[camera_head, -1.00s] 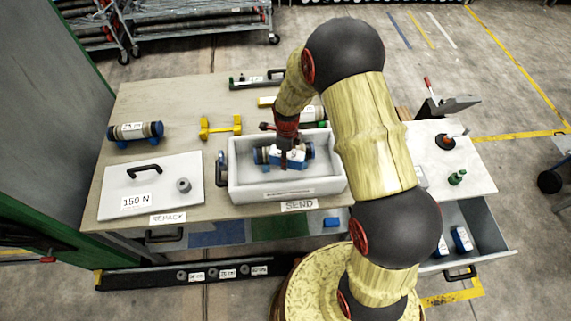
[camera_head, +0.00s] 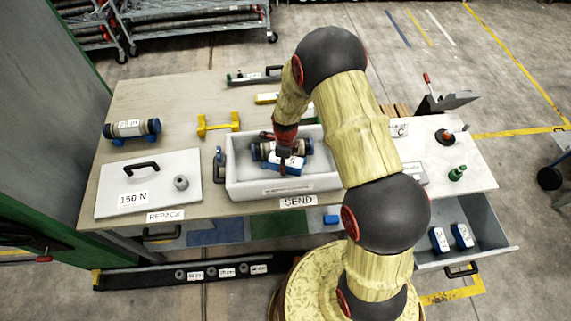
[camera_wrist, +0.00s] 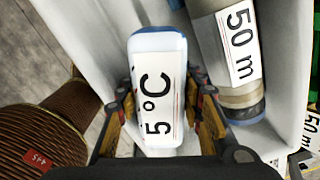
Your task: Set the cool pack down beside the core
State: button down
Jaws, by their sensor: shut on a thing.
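The cool pack (camera_wrist: 158,92), white and blue with a "5°C" label, is between the fingers of my gripper (camera_wrist: 162,110), which is shut on it. In the head view the cool pack (camera_head: 283,168) is inside the white bin, at the front side of the core (camera_head: 268,151). The core, a dark cylinder with pale bands and a "50 m" label, also shows in the wrist view (camera_wrist: 230,50), lying to the right of the pack with a narrow gap. My gripper (camera_head: 284,160) points down into the bin. Whether the pack touches the bin floor I cannot tell.
The white bin (camera_head: 285,190) has raised walls close around the pack. A lid marked "150 N" (camera_head: 110,195) lies to the left, with another core (camera_head: 131,130) behind it. An open drawer (camera_head: 490,225) at right holds more blue packs (camera_head: 439,239).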

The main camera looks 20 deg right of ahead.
jog(key=shift+w+f+b, duration=0.1)
jog(key=shift+f+b, duration=1.35)
jog(key=shift+f, duration=1.6)
jog(key=shift+f+b, duration=0.45)
jog(key=shift+f, duration=0.1)
jog(key=c, duration=1.1)
grip_release()
jog(key=shift+c, duration=0.2)
jog(key=shift+o, duration=0.3)
notch_tip(320, 180, up, 12)
